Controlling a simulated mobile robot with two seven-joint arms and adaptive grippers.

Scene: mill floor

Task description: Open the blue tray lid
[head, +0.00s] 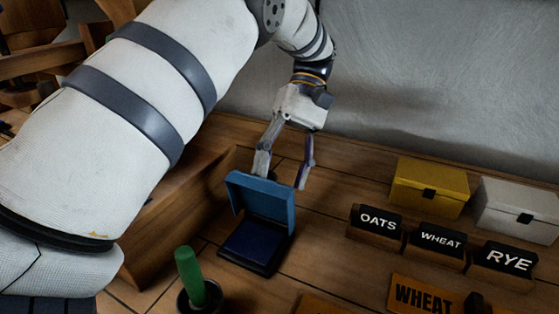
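The blue tray (250,246) stands on the wooden bench in the middle of the head view. Its lighter blue lid (262,200) is raised and stands up at the back, so the dark blue inside shows. My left gripper (283,180) is just behind the lid, with its fingers pointing down and spread apart. One finger is close behind the lid's top edge; I cannot tell whether it touches. Nothing shows between the fingers. My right gripper is not in view.
A yellow box (430,188) and a white box (515,208) stand at the right. In front are blocks labelled OATS (378,221), WHEAT (440,240) and RYE (508,258). A green-handled thing (190,274) stands left of the tray. A grey wall (420,80) closes the back.

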